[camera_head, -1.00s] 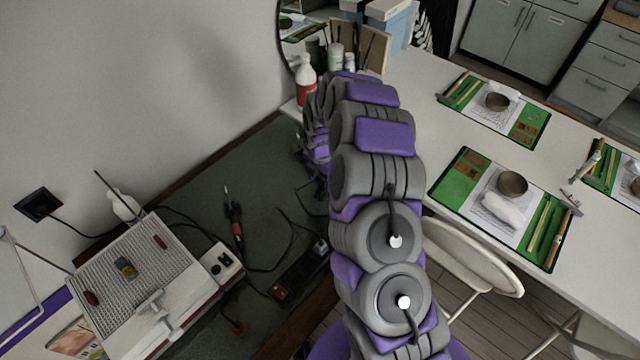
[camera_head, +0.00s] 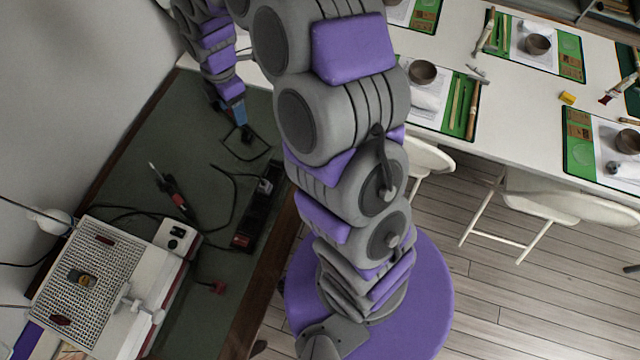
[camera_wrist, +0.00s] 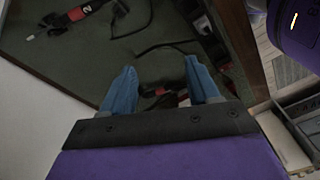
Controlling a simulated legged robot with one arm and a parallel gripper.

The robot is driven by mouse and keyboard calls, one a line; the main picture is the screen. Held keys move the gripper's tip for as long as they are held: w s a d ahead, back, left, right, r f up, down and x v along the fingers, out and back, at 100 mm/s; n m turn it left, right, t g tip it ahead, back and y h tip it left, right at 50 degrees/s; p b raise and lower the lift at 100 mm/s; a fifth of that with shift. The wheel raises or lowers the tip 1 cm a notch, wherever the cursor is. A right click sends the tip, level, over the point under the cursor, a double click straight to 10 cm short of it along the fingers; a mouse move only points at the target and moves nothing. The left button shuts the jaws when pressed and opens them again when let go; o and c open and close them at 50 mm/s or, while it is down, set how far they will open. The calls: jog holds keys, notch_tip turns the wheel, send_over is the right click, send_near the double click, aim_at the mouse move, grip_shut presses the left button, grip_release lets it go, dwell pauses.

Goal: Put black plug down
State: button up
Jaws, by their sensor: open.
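My gripper (camera_head: 240,114) is low over the back end of the dark green mat (camera_head: 150,140) in the head view. A small black plug (camera_head: 246,133) with a thin black cable looping off it shows right at the fingertips there. In the wrist view my gripper (camera_wrist: 161,85) has its two blue fingers spread well apart. Dark and reddish bits show between and beyond the fingers, partly hidden by the gripper's dark edge. I cannot tell whether the plug touches a finger or rests fully on the mat.
A black power strip (camera_head: 258,208) lies along the mat's right edge. A red-handled soldering iron (camera_head: 172,192) lies left of it. A white machine with a perforated top (camera_head: 90,275) stands at the lower left. The wall is at left; a white table (camera_head: 500,110) is at right.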

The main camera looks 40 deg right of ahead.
jog(key=s+r+m, duration=0.3)
jog(key=s+m, duration=0.3)
jog(key=s, duration=0.5)
jog(key=s+d+r+m+g, duration=0.1)
jog(key=s+r+m, duration=0.3)
jog(key=s+m, duration=0.3)
jog(key=s+d+r+m, duration=0.1)
jog(key=s+r+m, duration=0.3)
jog(key=s, duration=1.1)
jog(key=shift+s+d+m+h, duration=0.25)
jog(key=shift+s+m+h, duration=0.05)
jog(key=shift+m, duration=0.9)
